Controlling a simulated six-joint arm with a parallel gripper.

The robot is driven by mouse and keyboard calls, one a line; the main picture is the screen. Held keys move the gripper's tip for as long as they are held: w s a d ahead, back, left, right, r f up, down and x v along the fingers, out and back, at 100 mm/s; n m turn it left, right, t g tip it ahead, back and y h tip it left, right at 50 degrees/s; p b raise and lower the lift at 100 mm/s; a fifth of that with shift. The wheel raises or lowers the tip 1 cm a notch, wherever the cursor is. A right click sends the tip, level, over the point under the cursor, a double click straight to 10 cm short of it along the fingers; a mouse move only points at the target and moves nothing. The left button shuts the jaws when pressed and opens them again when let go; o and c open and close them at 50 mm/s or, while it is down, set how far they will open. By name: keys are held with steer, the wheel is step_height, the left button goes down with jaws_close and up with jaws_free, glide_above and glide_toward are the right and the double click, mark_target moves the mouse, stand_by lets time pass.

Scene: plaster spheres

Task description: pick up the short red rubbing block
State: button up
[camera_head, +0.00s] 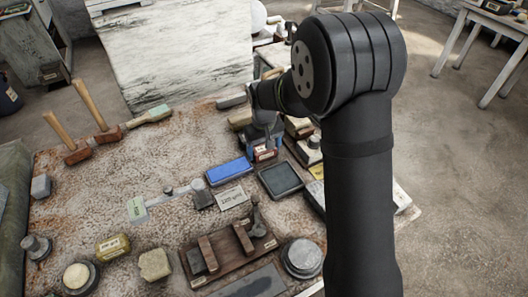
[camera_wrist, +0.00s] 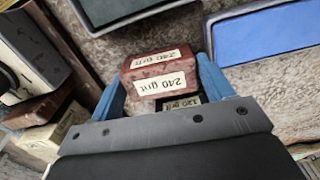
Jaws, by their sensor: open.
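A short dark red block (camera_wrist: 158,70) with white "240 grit" labels is in the middle of the wrist view. My gripper (camera_wrist: 163,74) is open, with one blue finger on each side of the block. I cannot tell whether either finger touches it. In the head view my gripper (camera_head: 264,147) is low over the back right of the worktable, and the red block (camera_head: 265,154) shows only in small part between the fingers. Another label, partly hidden, shows below the block in the wrist view.
Several blocks and boxes crowd the right side. The rusty tabletop (camera_head: 90,190) has free room left of centre.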

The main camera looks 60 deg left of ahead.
steer(key=c, duration=0.8)
steer(key=shift+r, duration=0.1)
steer(key=shift+r, duration=0.5)
step_height(320, 180, up, 3)
steer(key=shift+f, duration=0.15)
steer(key=w+d+r, duration=0.4)
steer(key=w+d, duration=0.1)
steer(key=w+d+r, duration=0.3)
steer(key=shift+w+d, duration=0.1)
steer(key=shift+w, duration=0.05)
